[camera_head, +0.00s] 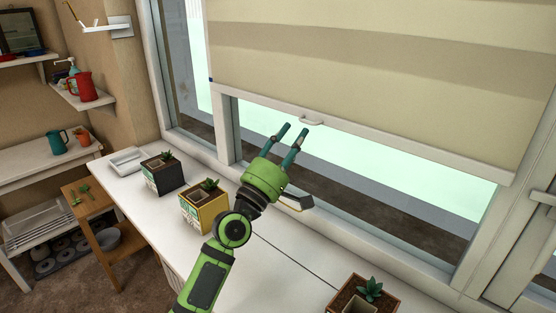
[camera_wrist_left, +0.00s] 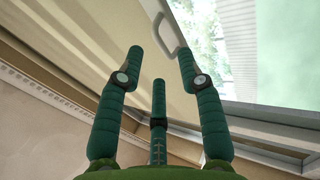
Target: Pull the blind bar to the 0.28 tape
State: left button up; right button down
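The blind (camera_head: 380,50) is partly lowered over the window. Its pale bar (camera_head: 400,146) runs along the lower edge, with a small loop handle (camera_head: 312,121) on it. My left gripper (camera_head: 294,130) is open and empty, its fingertips just below and left of the handle in the head view. In the left wrist view the handle (camera_wrist_left: 166,36) shows beyond the gap between the spread fingers (camera_wrist_left: 162,58), apart from them. A small blue mark (camera_head: 210,79) is at the blind's left edge; I cannot read any tape label. My right gripper is out of view.
A white sill counter (camera_head: 135,183) runs under the window. On it stand a dark planter (camera_head: 165,176), a yellow planter (camera_head: 197,213), a brown planter (camera_head: 362,300) and a white tray (camera_head: 126,160). Shelves with jugs are at the left.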

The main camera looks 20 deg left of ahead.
pick_arm(q)
jog(key=v, duration=0.7)
jog(key=shift+s+f, duration=0.15)
jog(key=shift+s, duration=0.2)
jog(key=shift+a, duration=0.1)
